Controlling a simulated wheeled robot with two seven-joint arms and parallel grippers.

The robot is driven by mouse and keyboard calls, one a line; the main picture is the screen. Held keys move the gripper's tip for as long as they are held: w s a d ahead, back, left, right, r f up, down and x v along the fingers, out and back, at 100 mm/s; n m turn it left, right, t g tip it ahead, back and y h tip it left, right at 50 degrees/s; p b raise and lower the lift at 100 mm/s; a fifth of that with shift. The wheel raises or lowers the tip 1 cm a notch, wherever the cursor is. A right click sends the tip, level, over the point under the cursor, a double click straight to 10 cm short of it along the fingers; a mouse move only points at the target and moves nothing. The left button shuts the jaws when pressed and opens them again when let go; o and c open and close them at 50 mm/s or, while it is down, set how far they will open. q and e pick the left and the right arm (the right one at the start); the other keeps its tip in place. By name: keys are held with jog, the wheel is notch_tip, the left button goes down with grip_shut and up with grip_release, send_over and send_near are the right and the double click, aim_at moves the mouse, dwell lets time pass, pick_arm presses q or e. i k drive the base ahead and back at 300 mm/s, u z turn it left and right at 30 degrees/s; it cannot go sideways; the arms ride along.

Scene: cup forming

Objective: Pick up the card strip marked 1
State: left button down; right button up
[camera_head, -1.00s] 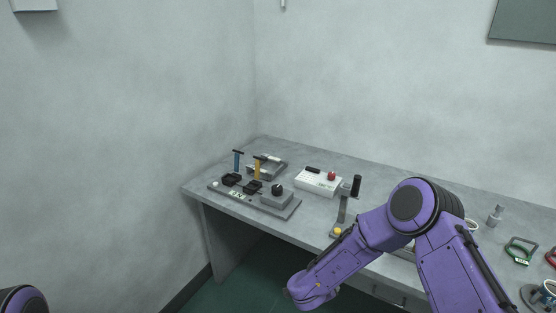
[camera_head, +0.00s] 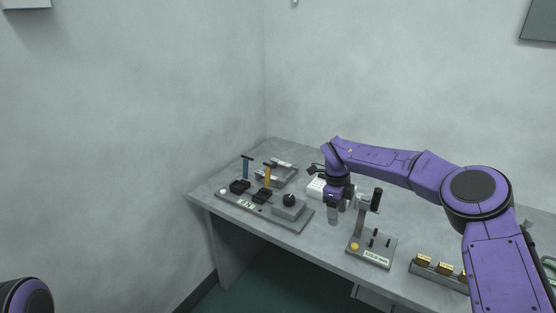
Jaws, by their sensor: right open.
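I cannot make out a card strip or a mark 1 anywhere in the head view. My right arm reaches over the bench from the right. My right gripper (camera_head: 333,216) points down above the bench, between the white box and the lever press. It is open, and I see nothing held in it. Its fingers are small and partly merge with the grey bench. My left gripper is out of view; only a rounded part of my left arm shows at the lower left.
A grey bench (camera_head: 290,238) holds a station with blue and yellow T-handles and a black knob (camera_head: 288,200). A white box (camera_head: 315,188) is partly hidden by my wrist. A lever press (camera_head: 371,250) and a tray of gold-coloured blocks (camera_head: 422,268) stand along the front.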

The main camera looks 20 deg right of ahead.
aim_at(295, 167)
jog(key=i, duration=1.7)
